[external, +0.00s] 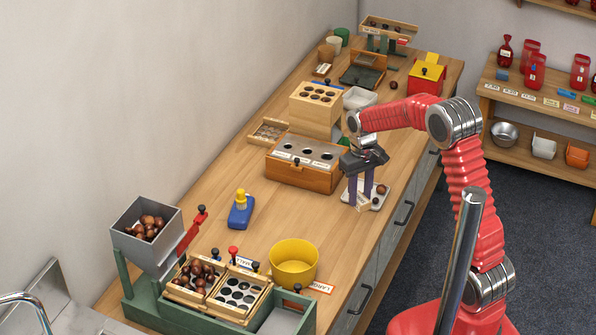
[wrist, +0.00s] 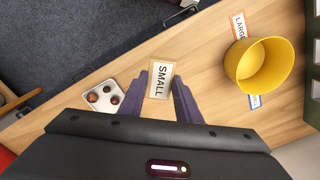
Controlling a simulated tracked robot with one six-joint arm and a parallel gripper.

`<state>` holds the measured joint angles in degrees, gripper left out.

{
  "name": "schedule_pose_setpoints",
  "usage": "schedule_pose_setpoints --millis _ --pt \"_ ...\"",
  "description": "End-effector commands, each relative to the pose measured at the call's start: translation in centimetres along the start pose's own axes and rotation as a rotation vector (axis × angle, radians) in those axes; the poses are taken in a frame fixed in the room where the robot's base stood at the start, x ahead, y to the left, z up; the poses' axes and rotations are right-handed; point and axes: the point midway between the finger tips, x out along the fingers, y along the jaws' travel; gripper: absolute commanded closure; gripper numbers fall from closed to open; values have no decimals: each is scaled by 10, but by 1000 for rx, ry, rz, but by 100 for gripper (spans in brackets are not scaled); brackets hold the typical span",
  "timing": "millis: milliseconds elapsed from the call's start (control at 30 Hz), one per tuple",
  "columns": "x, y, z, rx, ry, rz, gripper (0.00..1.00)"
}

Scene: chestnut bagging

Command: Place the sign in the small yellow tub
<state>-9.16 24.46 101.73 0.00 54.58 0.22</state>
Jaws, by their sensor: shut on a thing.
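My gripper (external: 360,196) points down over the right side of the bench and is shut on a small cream sign (wrist: 160,80). The sign reads SMALL in the wrist view and sits between the purple fingers. It also shows pale at the fingertips in the external view (external: 363,206). A round yellow tub (external: 294,264) stands open on the front part of the bench, apart from my gripper. In the wrist view the tub (wrist: 258,63) is to the right of the sign. Only one such tub is visible, and no sign shows inside it.
A white tray with chestnuts (wrist: 104,97) lies beside my gripper. An orange-edged LARGE label (external: 321,287) lies by the tub. A green-framed sorter (external: 220,290) stands left of the tub, and a wooden box with holes (external: 305,160) behind. Bare bench lies between gripper and tub.

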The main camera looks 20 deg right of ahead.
Motion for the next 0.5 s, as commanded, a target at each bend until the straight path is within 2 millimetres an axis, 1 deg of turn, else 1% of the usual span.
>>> schedule_pose_setpoints --millis 33,100,200,333,400,500 --pt "-2 18 -1 32 4 0 94" --pt "-4 38 -1 68 8 -1 94" --pt "-6 62 1 112 12 -1 94" --pt "-7 82 3 146 14 -1 94" --pt "-7 86 4 155 14 -1 94" --pt "-7 88 4 158 14 -1 94"
